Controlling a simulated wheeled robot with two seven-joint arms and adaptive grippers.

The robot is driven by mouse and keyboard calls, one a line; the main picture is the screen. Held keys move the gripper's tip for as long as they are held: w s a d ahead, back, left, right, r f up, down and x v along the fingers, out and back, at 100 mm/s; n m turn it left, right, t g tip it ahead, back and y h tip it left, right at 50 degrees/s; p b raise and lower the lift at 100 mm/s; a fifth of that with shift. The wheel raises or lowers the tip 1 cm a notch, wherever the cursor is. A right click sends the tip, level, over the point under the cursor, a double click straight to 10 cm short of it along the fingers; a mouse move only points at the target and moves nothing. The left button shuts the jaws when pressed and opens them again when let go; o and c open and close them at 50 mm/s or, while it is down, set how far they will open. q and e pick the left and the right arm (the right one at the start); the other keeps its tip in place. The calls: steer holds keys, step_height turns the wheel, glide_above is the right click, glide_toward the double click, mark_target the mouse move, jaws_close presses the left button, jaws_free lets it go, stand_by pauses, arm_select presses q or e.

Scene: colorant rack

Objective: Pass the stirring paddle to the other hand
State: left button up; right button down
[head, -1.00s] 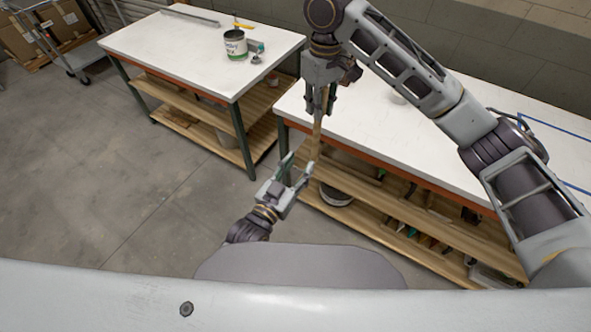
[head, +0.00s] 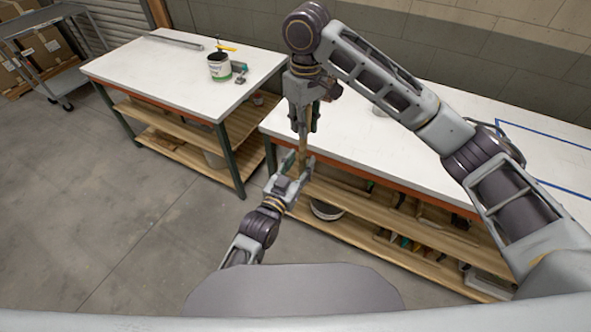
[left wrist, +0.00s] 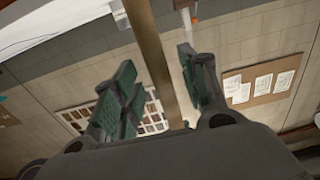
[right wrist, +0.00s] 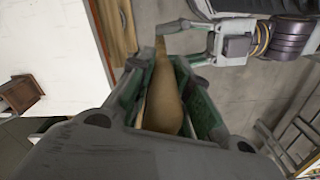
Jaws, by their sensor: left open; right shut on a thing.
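The wooden stirring paddle (head: 303,146) hangs down from my right gripper (head: 303,128), which is shut on its upper part. In the right wrist view the paddle's broad part (right wrist: 163,95) lies between the green pads. My left gripper (head: 296,163) is below, open, around the paddle's lower end. In the left wrist view the paddle's shaft (left wrist: 152,55) passes between the open fingers of the left gripper (left wrist: 160,90), with a gap on both sides. Whether the shaft touches the left palm cannot be told.
A white workbench (head: 390,150) with wooden shelves stands close behind and right of the grippers. Another white table (head: 165,75) at the left holds a paint can (head: 219,67) and small tools. The floor at the left is clear.

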arm_select(q)
steer(key=shift+x, duration=1.15)
jaws_close()
arm_select(e)
steer(key=c, duration=1.3)
jaws_free()
steer(key=shift+o, duration=0.2)
steer(key=shift+r, duration=0.1)
steer(key=shift+r, duration=5.9)
